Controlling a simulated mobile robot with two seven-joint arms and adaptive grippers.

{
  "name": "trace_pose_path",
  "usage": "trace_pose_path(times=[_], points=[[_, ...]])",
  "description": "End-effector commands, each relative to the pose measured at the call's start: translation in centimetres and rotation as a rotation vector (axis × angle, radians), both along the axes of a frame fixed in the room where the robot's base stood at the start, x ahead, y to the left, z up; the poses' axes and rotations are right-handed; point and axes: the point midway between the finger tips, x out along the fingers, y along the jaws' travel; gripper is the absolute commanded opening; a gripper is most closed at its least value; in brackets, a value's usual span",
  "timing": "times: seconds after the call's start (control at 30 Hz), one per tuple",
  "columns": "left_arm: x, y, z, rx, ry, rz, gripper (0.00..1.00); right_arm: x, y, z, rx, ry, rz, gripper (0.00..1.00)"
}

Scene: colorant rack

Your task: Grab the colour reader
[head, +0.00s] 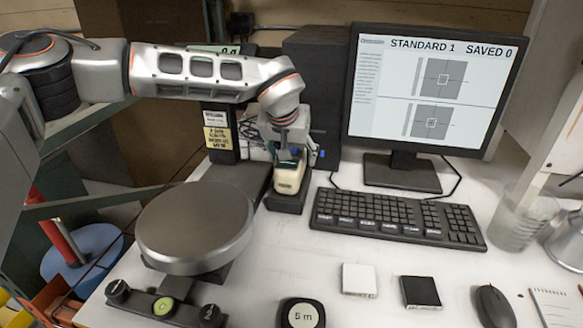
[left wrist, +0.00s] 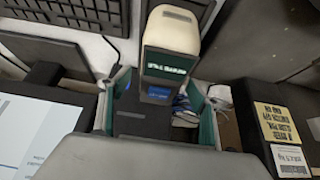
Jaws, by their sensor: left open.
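The colour reader (head: 291,174) is a cream, rounded device with a dark green band. It stands in a dark dock (head: 285,203) between the round scale plate and the keyboard. It also shows at the top centre of the left wrist view (left wrist: 170,48). My left gripper (head: 288,153) reaches down from above at the reader's back end. In the left wrist view its green-padded fingers (left wrist: 160,98) are apart, one on each side of the reader's near end. I cannot tell whether they touch it. My right gripper is not in view.
A round metal scale plate (head: 195,226) stands left of the dock. The keyboard (head: 397,216) and monitor (head: 433,90) are to the right. A white tile (head: 359,279), a dark tile (head: 420,291), a round timer (head: 301,314) and a mouse (head: 495,307) lie in front.

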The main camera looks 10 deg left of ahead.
Motion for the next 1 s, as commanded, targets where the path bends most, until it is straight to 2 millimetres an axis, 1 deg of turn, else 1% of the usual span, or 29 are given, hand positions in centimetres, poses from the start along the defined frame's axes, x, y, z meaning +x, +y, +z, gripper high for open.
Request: trace_pose_path(times=[0.03, 0.2, 0.33, 0.53, 0.57, 0.6, 0.67, 0.7, 0.8, 1.0], points=[[0.3, 0.0, -0.9, 0.000, 0.003, 0.000, 0.62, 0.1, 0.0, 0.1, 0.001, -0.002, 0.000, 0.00], [1.5, 0.0, -2.9, 0.000, 0.002, 0.000, 0.62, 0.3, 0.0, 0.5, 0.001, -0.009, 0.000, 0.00], [1.9, 0.0, -3.5, 0.000, 0.000, -0.001, 0.62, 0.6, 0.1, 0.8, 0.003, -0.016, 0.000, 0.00], [1.9, 0.0, -3.5, 0.000, 0.000, -0.001, 0.62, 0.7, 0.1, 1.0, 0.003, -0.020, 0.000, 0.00], [1.9, 0.0, -3.5, 0.000, 0.000, -0.001, 0.60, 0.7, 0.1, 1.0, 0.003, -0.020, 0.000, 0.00], [1.9, 0.0, -3.5, 0.000, 0.000, -0.001, 0.49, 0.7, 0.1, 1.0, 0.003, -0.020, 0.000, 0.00], [1.9, 0.0, -3.5, 0.000, 0.000, -0.001, 0.34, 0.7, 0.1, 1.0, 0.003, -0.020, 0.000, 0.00], [1.9, 0.0, -3.5, 0.000, 0.000, -0.001, 0.24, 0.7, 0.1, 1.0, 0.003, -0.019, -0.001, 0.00], [1.9, 0.0, -3.5, 0.000, 0.000, -0.001, 0.01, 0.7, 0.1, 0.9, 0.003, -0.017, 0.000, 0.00], [2.0, 0.0, -3.3, 0.000, -0.003, -0.001, 0.01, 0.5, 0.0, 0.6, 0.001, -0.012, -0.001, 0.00]])
